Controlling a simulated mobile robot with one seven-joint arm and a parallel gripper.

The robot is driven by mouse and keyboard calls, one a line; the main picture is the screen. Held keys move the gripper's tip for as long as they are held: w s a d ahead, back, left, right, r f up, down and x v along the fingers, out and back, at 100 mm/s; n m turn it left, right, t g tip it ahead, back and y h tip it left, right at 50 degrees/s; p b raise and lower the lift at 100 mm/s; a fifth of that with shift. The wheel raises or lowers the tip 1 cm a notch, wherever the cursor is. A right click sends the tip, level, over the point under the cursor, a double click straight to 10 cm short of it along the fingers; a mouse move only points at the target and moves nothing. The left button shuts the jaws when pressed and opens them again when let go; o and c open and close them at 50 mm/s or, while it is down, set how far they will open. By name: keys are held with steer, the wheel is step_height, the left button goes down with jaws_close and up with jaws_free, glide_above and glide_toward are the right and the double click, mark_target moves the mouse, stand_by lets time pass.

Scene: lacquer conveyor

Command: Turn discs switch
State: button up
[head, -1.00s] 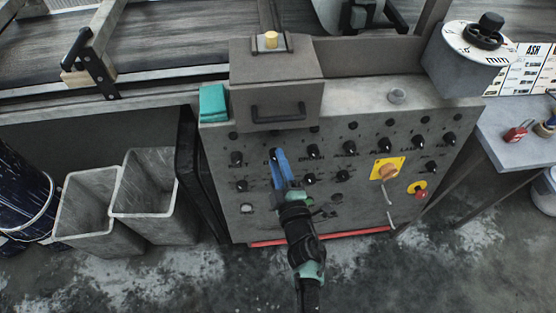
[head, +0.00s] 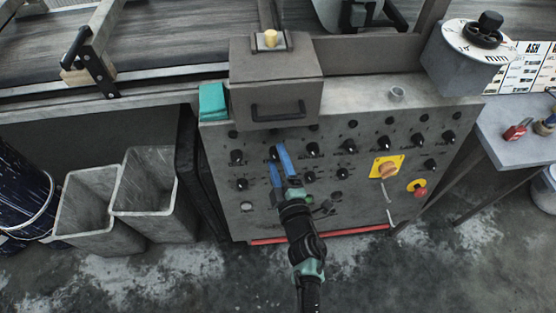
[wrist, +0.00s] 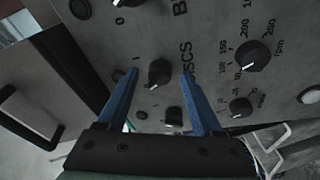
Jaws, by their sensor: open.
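The discs switch (wrist: 160,72) is a black rotary knob with a pale pointer line on the grey control panel (head: 350,212). In the wrist view the lettering "SCS" stands just right of it. My gripper (head: 276,155) has two blue fingers and is open at the panel's upper left. In the wrist view the fingers stand on either side of the knob, with visible gaps. I cannot tell how far the tips are from the panel. In the head view the fingers partly hide the knob and its label.
More black knobs surround this one; a speed knob (wrist: 252,56) with an rpm scale is to its right. A grey box with a handle (head: 277,112) juts out above. A yellow-plated orange switch (head: 387,169) and red button (head: 420,192) sit further right.

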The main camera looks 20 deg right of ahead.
steer(key=s+a, duration=0.1)
steer(key=s, duration=1.1)
steer(key=shift+s+a+r, duration=0.4)
steer(key=shift+r, duration=0.05)
